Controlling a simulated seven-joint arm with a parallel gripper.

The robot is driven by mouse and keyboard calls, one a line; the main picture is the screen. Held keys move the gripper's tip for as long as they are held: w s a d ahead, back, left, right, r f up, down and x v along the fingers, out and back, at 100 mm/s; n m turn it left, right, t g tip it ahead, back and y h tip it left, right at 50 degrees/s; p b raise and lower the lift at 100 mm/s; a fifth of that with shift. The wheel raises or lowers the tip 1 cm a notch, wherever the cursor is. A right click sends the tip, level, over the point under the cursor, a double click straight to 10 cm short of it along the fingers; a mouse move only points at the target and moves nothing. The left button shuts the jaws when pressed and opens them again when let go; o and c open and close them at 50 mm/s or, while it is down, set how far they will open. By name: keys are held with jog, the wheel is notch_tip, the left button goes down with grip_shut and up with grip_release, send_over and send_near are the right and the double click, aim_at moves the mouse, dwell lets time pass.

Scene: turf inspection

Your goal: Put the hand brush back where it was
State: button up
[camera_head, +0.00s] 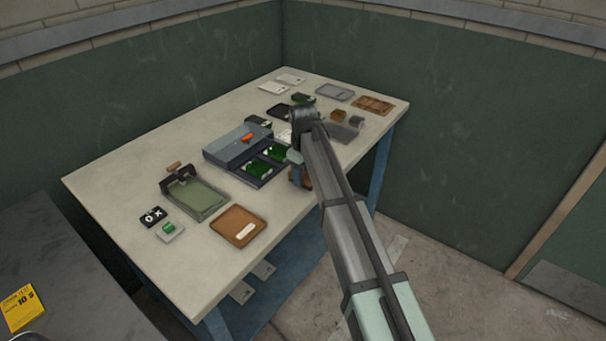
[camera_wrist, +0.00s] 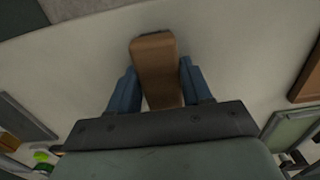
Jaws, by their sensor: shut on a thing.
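The hand brush shows as a brown wooden block (camera_wrist: 155,65) between the two blue fingers of my gripper (camera_wrist: 155,85) in the wrist view. The fingers press on its sides, and its far end points away from the wrist. In the head view my gripper (camera_head: 296,166) is over the right part of the table, with a bit of the brown brush (camera_head: 300,179) showing beneath it. My arm hides part of it. I cannot see bristles, and I cannot tell whether the brush touches the table.
On the pale table (camera_head: 120,180), a grey-blue case (camera_head: 228,152) with green pieces stands left of my gripper. A tray with a green surface (camera_head: 207,199) and a brown tray (camera_head: 238,225) lie nearer the front. Several small trays and blocks crowd the back right.

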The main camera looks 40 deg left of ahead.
jog(key=shift+f, duration=0.1)
jog(key=o, duration=0.9)
notch_tip(320, 180, up, 12)
jog(key=shift+r, duration=0.15)
dwell(0.4)
